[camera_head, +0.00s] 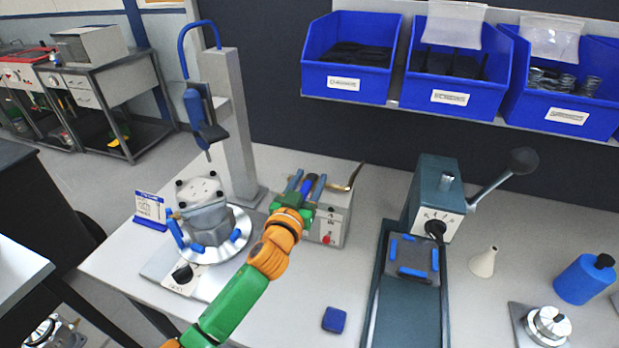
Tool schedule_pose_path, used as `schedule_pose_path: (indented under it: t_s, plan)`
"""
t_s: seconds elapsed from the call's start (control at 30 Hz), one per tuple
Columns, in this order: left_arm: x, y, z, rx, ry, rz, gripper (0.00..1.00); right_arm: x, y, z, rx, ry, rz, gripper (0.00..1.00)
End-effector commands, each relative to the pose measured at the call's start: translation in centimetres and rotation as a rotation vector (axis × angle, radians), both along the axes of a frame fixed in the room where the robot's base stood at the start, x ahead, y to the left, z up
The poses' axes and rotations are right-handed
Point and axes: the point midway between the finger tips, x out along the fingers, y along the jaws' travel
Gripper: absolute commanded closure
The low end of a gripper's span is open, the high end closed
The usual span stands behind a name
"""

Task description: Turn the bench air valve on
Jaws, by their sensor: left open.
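The air valve is not plain to see. A bright blue bar (308,184), perhaps its handle, shows between the fingers of my left gripper (305,182). The gripper is open, at the top left of a grey control box (338,222) with a red button on its front. I cannot tell whether the fingers touch the bar. A curved brass-coloured lever or tube (352,178) rises behind the box. My green and orange left forearm reaches in from below and hides part of the box and its left side. My right gripper is not in view.
Left of the arm, a round fixture (235,245) holds a metal housing (204,210) beside a grey post (232,130). A lever press (432,195) stands to the right. A blue block (334,319) lies in front on the bench. Blue bins (350,86) line the shelf above.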

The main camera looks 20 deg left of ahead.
Motion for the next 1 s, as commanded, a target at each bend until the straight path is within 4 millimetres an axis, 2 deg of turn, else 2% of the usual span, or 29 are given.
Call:
schedule_pose_path:
  t_s: [0.27,0.47,0.5,1.0]
  plan:
    - [0.26,-0.02,0.00,0.000,0.000,0.000,0.46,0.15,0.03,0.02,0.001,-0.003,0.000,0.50]
    - [0.24,-0.01,-0.01,0.000,0.000,0.000,0.98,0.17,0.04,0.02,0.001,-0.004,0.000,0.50]
    - [0.24,0.00,-0.01,0.000,0.000,0.000,1.00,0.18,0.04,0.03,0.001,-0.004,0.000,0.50]
    - [0.23,0.01,-0.03,0.001,0.001,0.000,1.00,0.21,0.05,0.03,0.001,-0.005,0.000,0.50]
